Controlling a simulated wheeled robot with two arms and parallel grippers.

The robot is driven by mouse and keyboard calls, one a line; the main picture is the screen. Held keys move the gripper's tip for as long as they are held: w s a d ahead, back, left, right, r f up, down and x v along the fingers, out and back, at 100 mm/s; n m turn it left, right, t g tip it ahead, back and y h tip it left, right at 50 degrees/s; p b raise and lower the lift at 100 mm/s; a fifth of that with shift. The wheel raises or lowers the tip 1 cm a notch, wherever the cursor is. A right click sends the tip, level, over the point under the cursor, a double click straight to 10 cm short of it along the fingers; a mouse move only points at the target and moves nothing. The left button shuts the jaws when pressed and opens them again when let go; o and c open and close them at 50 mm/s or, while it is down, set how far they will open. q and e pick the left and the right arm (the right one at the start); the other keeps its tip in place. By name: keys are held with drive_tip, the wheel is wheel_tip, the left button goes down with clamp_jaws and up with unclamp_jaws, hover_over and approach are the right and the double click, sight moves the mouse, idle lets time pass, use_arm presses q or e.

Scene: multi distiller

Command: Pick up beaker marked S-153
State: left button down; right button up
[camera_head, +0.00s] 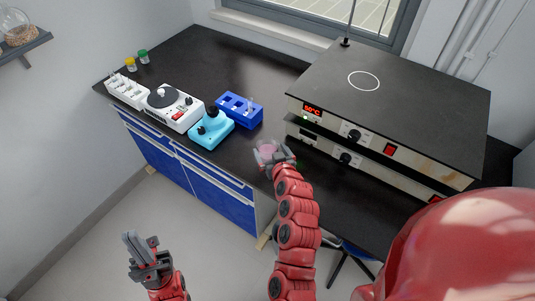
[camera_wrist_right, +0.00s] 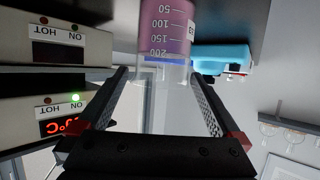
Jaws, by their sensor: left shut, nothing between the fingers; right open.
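A glass beaker (camera_wrist_right: 165,28) with purple-pink liquid shows in the right wrist view, which is turned upside down. It has volume marks and a white label (camera_wrist_right: 190,28) at its edge, too cut off to read in full. In the head view the beaker (camera_head: 267,148) stands at the counter's front edge, partly hidden by my right gripper. My right gripper (camera_wrist_right: 160,78) is open, its two fingers on either side of the beaker's clear upper part, with no clear grip. My left gripper (camera_head: 135,241) is shut and empty, low over the floor in front of the cabinets.
On the black counter (camera_head: 205,60) stand a blue rack (camera_head: 240,108), a light-blue device (camera_head: 211,128), a white device (camera_head: 174,107) and a white rack (camera_head: 126,91). Stacked hot plates (camera_head: 390,90) stand close to the right of the beaker. Two small capped jars (camera_head: 143,56) are at the back left.

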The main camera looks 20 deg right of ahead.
sight(265, 141)
drive_tip(key=shift+w+f, duration=0.15)
drive_tip(key=shift+w, duration=0.25)
drive_tip(key=shift+w+p, duration=0.45)
drive_tip(key=shift+w, duration=0.05)
drive_tip(key=p+x, duration=0.1)
drive_tip(key=x, duration=0.2)
drive_tip(key=shift+a+f, duration=0.1)
drive_tip(key=shift+w+f, duration=0.25)
drive_tip(key=shift+w, duration=0.2)
drive_tip(key=c, duration=1.5)
drive_tip(key=shift+r, duration=0.15)
